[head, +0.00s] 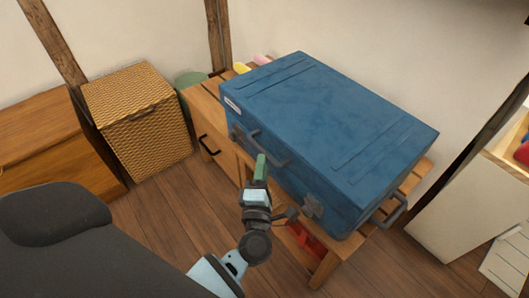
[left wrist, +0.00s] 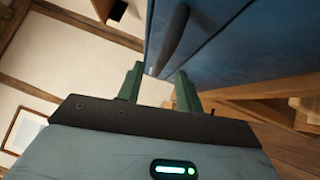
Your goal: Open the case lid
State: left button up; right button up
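The blue case (head: 325,120) lies flat on a wooden bench with its lid shut. A dark handle (head: 262,148) and a metal latch (head: 312,207) are on its front side. Another handle (head: 390,212) is on its right end. My left gripper (head: 261,168) is in front of the case, close to the front handle. In the left wrist view its two green fingers (left wrist: 158,85) are apart with nothing held between them. The case's blue side (left wrist: 215,45) and a dark handle (left wrist: 172,40) show just beyond the fingertips. My right gripper is not in view.
The wooden bench (head: 205,98) bears the case, with yellow and pink items behind it. A wicker basket (head: 140,120) and a wooden chest (head: 40,140) stand at the left. Red objects (head: 303,240) lie under the bench. A white cabinet (head: 455,205) is at the right.

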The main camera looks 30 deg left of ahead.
aim_at(264, 151)
pick_arm(q)
jog(key=shift+x, duration=2.55)
grip_shut()
